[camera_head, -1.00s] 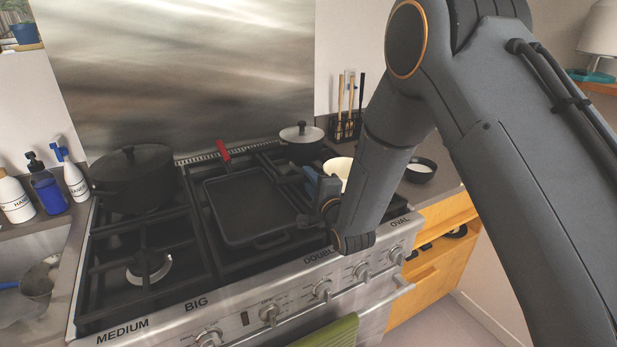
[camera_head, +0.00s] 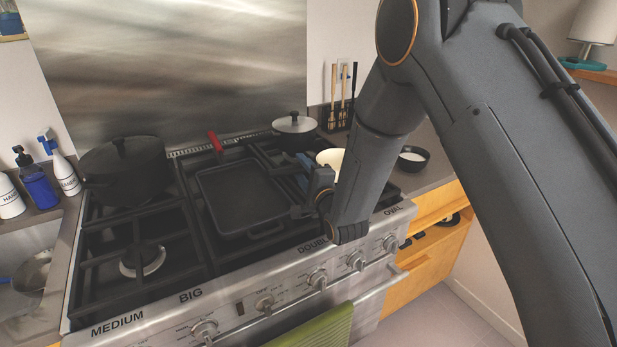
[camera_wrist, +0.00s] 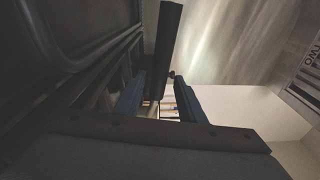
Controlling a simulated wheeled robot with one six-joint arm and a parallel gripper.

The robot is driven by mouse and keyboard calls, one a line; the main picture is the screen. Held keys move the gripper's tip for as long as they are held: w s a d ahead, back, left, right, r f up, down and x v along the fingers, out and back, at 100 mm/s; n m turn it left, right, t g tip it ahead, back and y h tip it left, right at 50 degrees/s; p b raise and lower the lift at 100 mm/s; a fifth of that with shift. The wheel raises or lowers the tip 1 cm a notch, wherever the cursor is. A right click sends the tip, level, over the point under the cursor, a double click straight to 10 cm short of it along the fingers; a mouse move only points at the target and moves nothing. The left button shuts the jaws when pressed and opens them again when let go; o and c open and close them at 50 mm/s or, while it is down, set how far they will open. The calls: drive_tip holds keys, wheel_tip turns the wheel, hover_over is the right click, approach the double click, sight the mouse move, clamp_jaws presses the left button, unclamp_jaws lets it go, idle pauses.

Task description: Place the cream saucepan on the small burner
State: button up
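A cream vessel, which I take to be the cream saucepan (camera_head: 332,158), shows partly at the right rear of the stove, behind my arm. Its handle and base are hidden. My gripper (camera_head: 304,174) is over the right part of the stove, just left of the vessel in the picture. In the wrist view its two blue fingers (camera_wrist: 160,100) stand apart with a gap between them. A dark bar (camera_wrist: 168,45) shows near the gap; I cannot tell what it is. The front-left burner (camera_head: 142,260) is bare. No visible label reads small.
A black griddle pan (camera_head: 242,198) lies on the middle grates, beside my gripper. A black lidded pot (camera_head: 125,172) stands at the back left, a light-lidded pot (camera_head: 295,126) at the back right. A dark bowl (camera_head: 412,158) and utensil rack (camera_head: 338,112) are on the right counter.

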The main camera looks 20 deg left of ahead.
drive_tip(key=b+v, duration=0.3)
drive_tip(key=v, duration=0.9)
drive_tip(key=shift+r, duration=0.2)
drive_tip(key=shift+s, duration=0.1)
